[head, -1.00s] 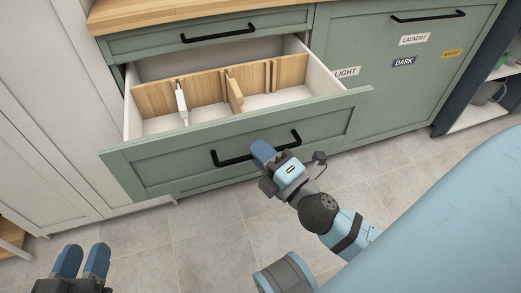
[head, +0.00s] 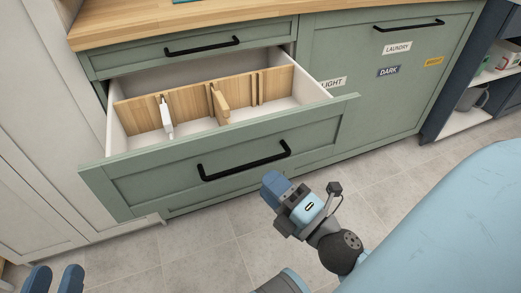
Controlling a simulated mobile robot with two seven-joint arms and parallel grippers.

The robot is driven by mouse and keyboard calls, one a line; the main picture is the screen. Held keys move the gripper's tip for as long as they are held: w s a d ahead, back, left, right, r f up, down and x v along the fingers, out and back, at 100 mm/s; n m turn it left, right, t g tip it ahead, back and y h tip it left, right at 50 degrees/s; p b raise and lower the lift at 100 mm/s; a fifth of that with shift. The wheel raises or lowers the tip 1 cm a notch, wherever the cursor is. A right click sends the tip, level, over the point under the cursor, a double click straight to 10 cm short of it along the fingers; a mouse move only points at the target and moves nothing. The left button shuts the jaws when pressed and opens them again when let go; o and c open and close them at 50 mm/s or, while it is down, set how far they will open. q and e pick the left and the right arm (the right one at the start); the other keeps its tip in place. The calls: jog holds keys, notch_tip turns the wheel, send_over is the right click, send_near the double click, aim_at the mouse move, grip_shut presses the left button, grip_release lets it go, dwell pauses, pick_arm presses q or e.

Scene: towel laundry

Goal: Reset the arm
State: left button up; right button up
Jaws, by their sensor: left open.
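My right gripper (head: 275,188) is in front of the open drawer, below and apart from its black handle (head: 245,162). It is seen from above and behind, and I cannot tell whether its fingers are apart. My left gripper (head: 55,279) is at the bottom left corner, with its two blue fingertips apart and nothing between them. The rest of it is cut off by the picture's edge. The green drawer (head: 215,155) stands pulled out, with wooden dividers (head: 185,103) and a white upright piece (head: 166,117) inside.
A shut upper drawer with a black handle (head: 202,46) sits under the wooden worktop (head: 235,14). A green cabinet front (head: 390,95) carries laundry labels. An open shelf (head: 465,120) is at the right. The tiled floor (head: 200,250) in front is clear.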

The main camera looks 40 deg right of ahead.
pick_arm(q)
jog(key=shift+w+r+m, duration=0.2)
jog(key=shift+r+m, duration=0.05)
jog(key=shift+m, duration=0.05)
pick_arm(e)
jog(key=shift+s, duration=0.45)
pick_arm(q)
jog(key=shift+f, duration=0.1)
jog(key=shift+a, duration=0.1)
